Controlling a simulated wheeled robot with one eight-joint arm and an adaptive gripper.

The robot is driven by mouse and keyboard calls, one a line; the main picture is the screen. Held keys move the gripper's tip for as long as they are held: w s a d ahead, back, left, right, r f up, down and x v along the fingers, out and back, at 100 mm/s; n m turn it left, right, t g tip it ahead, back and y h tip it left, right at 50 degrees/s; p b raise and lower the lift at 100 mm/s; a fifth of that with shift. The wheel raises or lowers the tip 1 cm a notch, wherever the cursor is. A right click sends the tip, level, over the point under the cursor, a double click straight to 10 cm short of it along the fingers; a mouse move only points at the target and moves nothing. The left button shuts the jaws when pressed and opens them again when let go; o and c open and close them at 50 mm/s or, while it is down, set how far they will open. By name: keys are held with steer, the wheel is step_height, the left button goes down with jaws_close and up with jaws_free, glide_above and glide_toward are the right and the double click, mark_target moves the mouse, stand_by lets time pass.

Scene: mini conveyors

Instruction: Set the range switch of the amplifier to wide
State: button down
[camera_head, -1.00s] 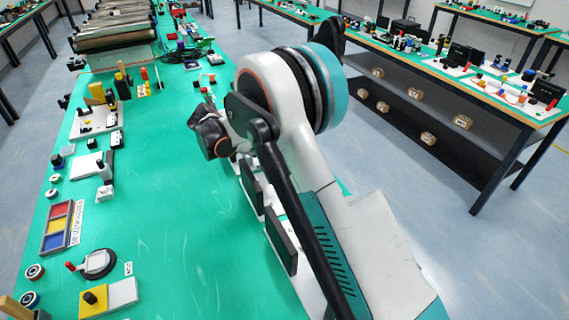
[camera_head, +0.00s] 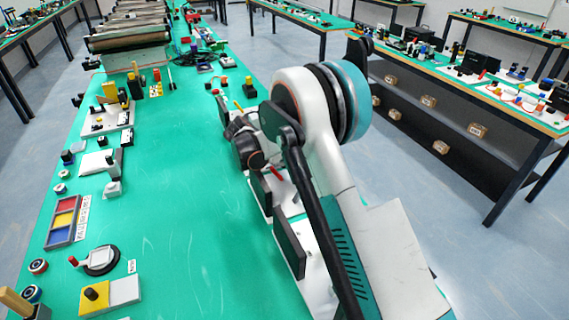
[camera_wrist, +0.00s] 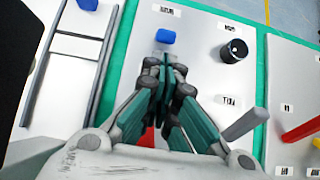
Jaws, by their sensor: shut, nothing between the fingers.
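In the wrist view a white panel (camera_wrist: 205,85) lies under my gripper (camera_wrist: 170,72). It carries a blue block-shaped part (camera_wrist: 166,36), a black round knob (camera_wrist: 234,51) and small labels too blurred to read surely. I cannot tell for certain which part is the range switch or its setting. My gripper is shut and empty, its tips just below the blue part in the picture; contact cannot be told. A grey lever (camera_wrist: 245,124) sits right of the fingers. A red part (camera_wrist: 147,138) shows partly behind them.
A second white panel with a red bar (camera_wrist: 301,132) lies to the right. Grey rails (camera_wrist: 62,80) are at the left. On the green table (camera_head: 180,230) stand a tricolour tray (camera_head: 66,219) and a crank disc (camera_head: 101,260). The table's middle is clear.

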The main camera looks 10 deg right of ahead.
steer(key=shift+d+f, duration=0.35)
steer(key=shift+f, duration=0.05)
steer(key=shift+r, duration=0.15)
steer(key=shift+w+d+r+y+p, duration=0.1)
steer(key=shift+d+r+y+p, duration=0.1)
steer(key=shift+y+p, duration=0.15)
